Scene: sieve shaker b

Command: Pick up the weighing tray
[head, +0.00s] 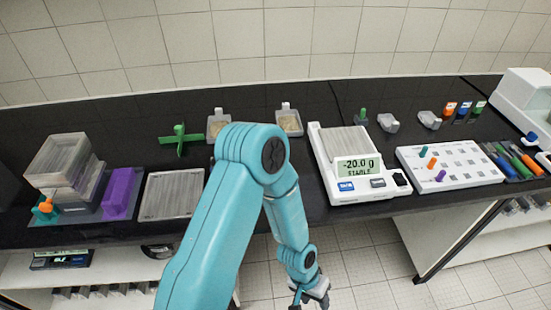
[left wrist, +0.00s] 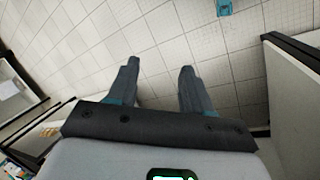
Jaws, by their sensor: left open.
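Several small trays stand on the black bench in the head view, and I cannot tell for sure which is the weighing tray. Two grey trays with pale grains, one left (head: 213,135) and one right (head: 283,130), stand behind my arm. Two small pale grey pieces, one left (head: 388,123) and one right (head: 429,120), lie right of the scale. The white scale (head: 375,194) reads -20.0 g. My left gripper (head: 311,298) hangs low, in front of the bench and away from the trays. In the left wrist view it (left wrist: 157,88) is open and empty over floor tiles.
A sieve stack (head: 65,165), a purple block (head: 120,192) and a ridged grey plate (head: 170,194) are at the left. A green cross-shaped piece (head: 180,139) stands behind them. A white peg board (head: 450,175) and coloured pens (head: 520,158) are at the right.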

